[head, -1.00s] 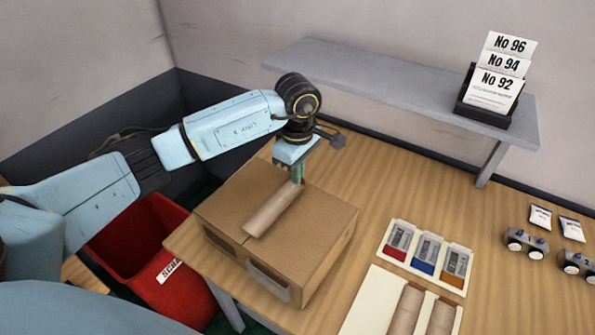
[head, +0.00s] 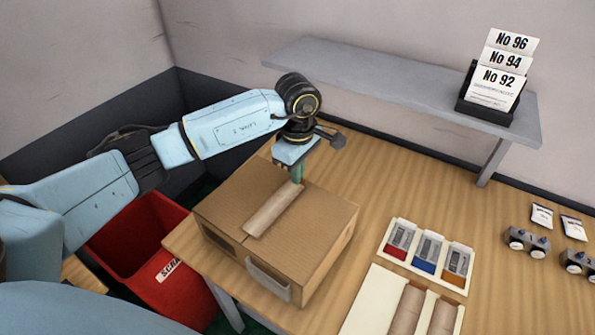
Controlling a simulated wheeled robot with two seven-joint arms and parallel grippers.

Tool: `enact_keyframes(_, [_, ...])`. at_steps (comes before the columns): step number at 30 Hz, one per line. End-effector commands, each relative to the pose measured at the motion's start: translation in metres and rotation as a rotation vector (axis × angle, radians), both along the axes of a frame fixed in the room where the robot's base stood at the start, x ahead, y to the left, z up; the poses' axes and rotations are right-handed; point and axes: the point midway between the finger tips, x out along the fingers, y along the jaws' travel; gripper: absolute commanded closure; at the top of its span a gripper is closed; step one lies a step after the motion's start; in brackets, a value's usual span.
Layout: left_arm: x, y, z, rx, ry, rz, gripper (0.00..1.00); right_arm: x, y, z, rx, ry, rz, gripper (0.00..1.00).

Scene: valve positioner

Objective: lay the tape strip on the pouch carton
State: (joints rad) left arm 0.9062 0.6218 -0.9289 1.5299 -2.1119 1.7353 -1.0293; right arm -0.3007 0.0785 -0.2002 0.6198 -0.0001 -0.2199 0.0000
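The pouch carton (head: 318,226) is a brown cardboard box standing shut on the wooden table. A tan tape strip (head: 271,212) lies along its top, running from the front edge toward the back. My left gripper (head: 297,178) points down at the strip's far end, with its green fingertips at or just above it. The arm and the steep angle hide whether the fingers are closed on the strip. Two more tan strips (head: 407,309) lie on a cream board at the bottom right. My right gripper is not in view.
A red scrap bin (head: 167,283) stands left of the table. A white tray (head: 425,253) with red, blue and orange compartments lies right of the carton. Small devices (head: 527,243) and white packets (head: 542,216) sit at far right. A grey shelf (head: 400,84) holds numbered cards (head: 497,84).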

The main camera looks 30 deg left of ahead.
Motion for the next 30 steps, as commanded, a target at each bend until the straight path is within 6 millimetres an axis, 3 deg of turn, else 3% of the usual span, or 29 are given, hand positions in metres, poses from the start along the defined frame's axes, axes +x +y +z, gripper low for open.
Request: enact_keyframes(30, [0.0001,-0.0001,-0.0041,0.0,0.0,0.0,1.0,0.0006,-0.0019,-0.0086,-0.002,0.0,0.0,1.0])
